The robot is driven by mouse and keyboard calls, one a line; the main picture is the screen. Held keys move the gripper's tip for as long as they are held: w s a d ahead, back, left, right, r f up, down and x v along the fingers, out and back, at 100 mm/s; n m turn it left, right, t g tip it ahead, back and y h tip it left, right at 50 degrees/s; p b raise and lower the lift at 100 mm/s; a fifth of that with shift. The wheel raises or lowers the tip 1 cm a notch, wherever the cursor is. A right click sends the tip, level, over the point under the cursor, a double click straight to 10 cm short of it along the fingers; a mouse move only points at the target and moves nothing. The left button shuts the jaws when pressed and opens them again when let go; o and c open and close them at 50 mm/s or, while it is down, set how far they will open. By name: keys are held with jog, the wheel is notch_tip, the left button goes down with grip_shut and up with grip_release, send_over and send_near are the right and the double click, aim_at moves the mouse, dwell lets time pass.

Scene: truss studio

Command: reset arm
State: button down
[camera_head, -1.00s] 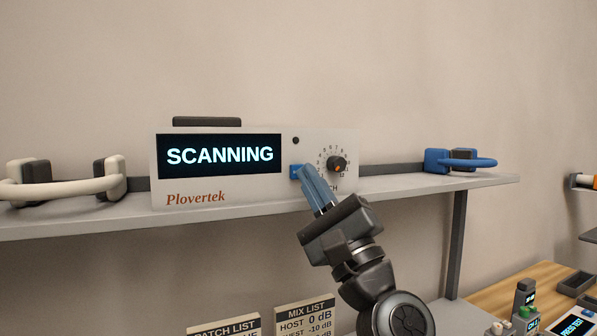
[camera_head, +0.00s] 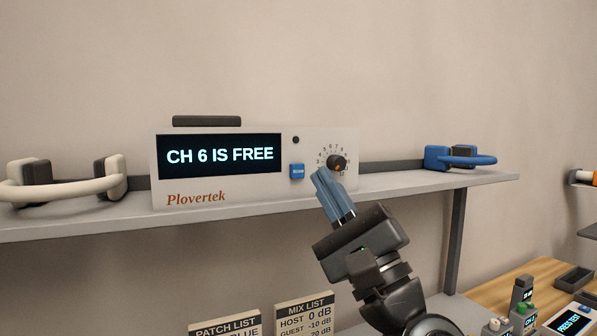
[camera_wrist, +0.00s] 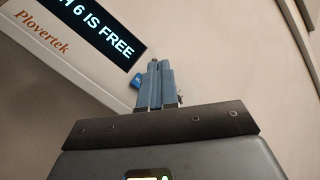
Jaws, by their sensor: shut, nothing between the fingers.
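My gripper (camera_head: 322,178) is shut and empty, its blue fingers together. In the head view it is in front of the lower right of the white Plovertek unit (camera_head: 222,180), below the dial (camera_head: 337,163) and to the right of the blue button (camera_head: 296,171). The unit's screen (camera_head: 220,155) reads "CH 6 IS FREE". In the wrist view the closed fingers (camera_wrist: 154,68) point up toward the unit (camera_wrist: 60,55), and part of the blue button (camera_wrist: 136,82) shows beside them. The fingers hide part of the unit's face near the dial.
The unit stands on a grey shelf (camera_head: 400,189). List cards (camera_head: 305,317) are below. A wooden table (camera_head: 500,288) with small devices is at lower right.

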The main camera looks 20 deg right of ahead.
dwell(0.3)
jog(key=s+f+n+g+h, duration=0.2)
jog(key=s+f, duration=0.2)
jog(key=f, duration=0.4)
jog(key=s+d+f+n+g+h, duration=0.1)
jog(key=s+f+n+g+h, duration=0.2)
jog(key=f, duration=0.5)
jog(key=s+f+n+g+h, duration=0.1)
jog(key=s+f+n, duration=0.1)
jog(key=s+f, duration=0.55)
jog(key=s+f+n+g, duration=0.2)
jog(key=s+f+n, duration=0.3)
jog(key=s, duration=0.7)
jog(key=s+a+f+n+g, duration=0.1)
jog(key=s+f+n+g, duration=0.2)
jog(key=s+n, duration=0.6)
jog(key=s+f, duration=0.1)
jog(key=s, duration=0.2)
jog(key=shift+f+g, duration=0.3)
jog(key=shift+f, duration=0.05)
